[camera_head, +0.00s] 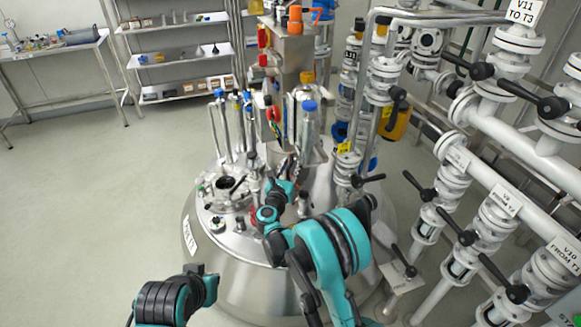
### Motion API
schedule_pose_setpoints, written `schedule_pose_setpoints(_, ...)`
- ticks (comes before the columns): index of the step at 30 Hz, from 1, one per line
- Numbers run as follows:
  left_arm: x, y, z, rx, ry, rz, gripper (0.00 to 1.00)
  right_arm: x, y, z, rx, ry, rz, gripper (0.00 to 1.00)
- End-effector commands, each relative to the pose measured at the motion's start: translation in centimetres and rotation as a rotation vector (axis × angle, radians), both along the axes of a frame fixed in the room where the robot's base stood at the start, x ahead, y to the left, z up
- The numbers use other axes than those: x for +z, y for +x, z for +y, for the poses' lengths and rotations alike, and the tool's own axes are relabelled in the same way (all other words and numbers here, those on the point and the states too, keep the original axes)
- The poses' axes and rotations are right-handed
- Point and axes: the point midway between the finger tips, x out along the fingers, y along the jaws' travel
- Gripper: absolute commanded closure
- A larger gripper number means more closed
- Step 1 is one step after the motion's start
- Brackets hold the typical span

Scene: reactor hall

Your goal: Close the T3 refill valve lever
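The steel tank (245,285) stands in the centre, with valves, ports and pipes on its lid. My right arm reaches over the lid. Its gripper (287,166) is a small dark shape among the fittings beside the central column; its fingers are too small and cluttered to read, and I cannot tell whether it touches a lever. A black lever (370,179) sits on a white valve just right of the gripper. No readable label marks one lever as the T3 refill lever. Only links of my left arm show at the lower left; its gripper is not visible.
White pipes with several black-levered valves fill the right side; one sign (524,12) reads "V11 TO T3", another (565,255) "V10 FROM T1". A shelf rack (180,55) and a table (50,50) stand at the back left. The left floor is clear.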

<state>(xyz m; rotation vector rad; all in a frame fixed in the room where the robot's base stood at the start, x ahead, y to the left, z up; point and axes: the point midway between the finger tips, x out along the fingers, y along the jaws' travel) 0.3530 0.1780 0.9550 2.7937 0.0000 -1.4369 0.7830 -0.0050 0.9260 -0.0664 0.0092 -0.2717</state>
Motion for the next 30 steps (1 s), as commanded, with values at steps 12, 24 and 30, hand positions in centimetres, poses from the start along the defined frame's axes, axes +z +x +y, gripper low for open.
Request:
schedule_pose_setpoints(12, 0.0, 0.0, 0.0, 0.000, 0.000, 0.000, 1.00, 0.0, 0.0, 0.0, 0.000, 0.000, 0.000, 1.00)
schedule_pose_setpoints(24, 1.1, 0.0, 0.0, 0.000, 0.000, 0.000, 1.00, 0.1, -0.6, -0.1, 0.001, -0.032, 0.107, 1.00)
schedule_pose_setpoints(30, 2.6, 0.0, 0.0, 0.000, 0.000, 0.000, 1.00, 0.0, -1.4, -0.4, 0.001, -0.082, 0.258, 1.00)
